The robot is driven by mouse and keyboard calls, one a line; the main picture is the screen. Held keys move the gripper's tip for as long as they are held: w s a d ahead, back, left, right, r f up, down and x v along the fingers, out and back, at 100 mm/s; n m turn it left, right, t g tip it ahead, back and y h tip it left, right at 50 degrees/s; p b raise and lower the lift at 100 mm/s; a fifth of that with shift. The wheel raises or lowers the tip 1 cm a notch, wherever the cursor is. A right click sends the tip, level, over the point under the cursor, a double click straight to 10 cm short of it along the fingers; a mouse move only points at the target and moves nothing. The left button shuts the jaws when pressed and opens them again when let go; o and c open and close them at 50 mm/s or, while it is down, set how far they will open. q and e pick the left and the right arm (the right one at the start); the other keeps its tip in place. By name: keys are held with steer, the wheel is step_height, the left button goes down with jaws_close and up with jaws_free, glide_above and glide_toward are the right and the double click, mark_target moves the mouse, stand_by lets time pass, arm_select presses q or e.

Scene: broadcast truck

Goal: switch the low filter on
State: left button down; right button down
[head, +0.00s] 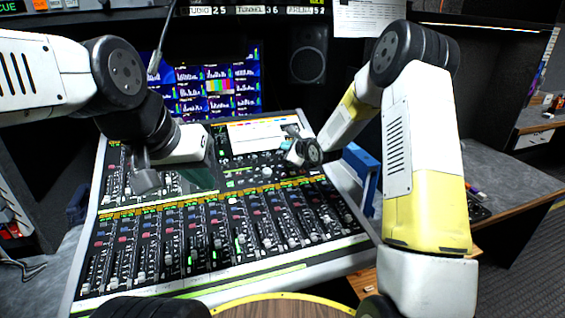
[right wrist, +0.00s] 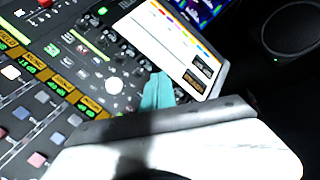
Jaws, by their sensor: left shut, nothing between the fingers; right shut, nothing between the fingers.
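The mixing console (head: 310,264) fills the middle of the head view, with rows of faders, small buttons and knobs. I cannot tell which control is the low filter switch. My left gripper (head: 146,178) is shut and empty over the left part of the console. In the right wrist view, a white round knob (right wrist: 114,85) and several smaller knobs lie close by. Part of the panel is hidden by my gripper there.
Monitors with coloured bars (head: 215,85) stand behind the console. A dark speaker (head: 307,62) is at the back. A blue object (head: 362,165) stands at the console's right edge. A grey desk (head: 510,175) lies to the right.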

steer(key=shift+w+a+f, duration=0.2)
steer(key=shift+w+f, duration=0.35)
steer(key=shift+f, duration=0.8)
steer(key=shift+w+a+f, duration=0.15)
steer(key=shift+w+f, duration=0.4)
steer(key=shift+f, duration=0.8)
steer(key=shift+w+a+f, duration=0.2)
steer(key=shift+w+f, duration=0.35)
steer(key=shift+f, duration=0.8)
steer(key=shift+w+f, duration=0.1)
steer(key=shift+f, duration=0.25)
steer(key=shift+w+f, duration=0.15)
steer(key=shift+f, duration=0.2)
steer(key=shift+r, duration=0.1)
steer(key=shift+s+r, duration=0.3)
steer(key=shift+r, duration=0.35)
steer(key=shift+s+d+r, duration=0.1)
steer(key=shift+s+r, duration=0.2)
steer(key=shift+r, duration=0.45)
steer(key=shift+s+d+r, duration=0.15)
steer(key=shift+s+r, duration=0.2)
steer(key=shift+r, duration=0.45)
steer(key=shift+s+d+r, duration=0.1)
steer(key=shift+s+r, duration=0.2)
steer(key=shift+r, duration=0.45)
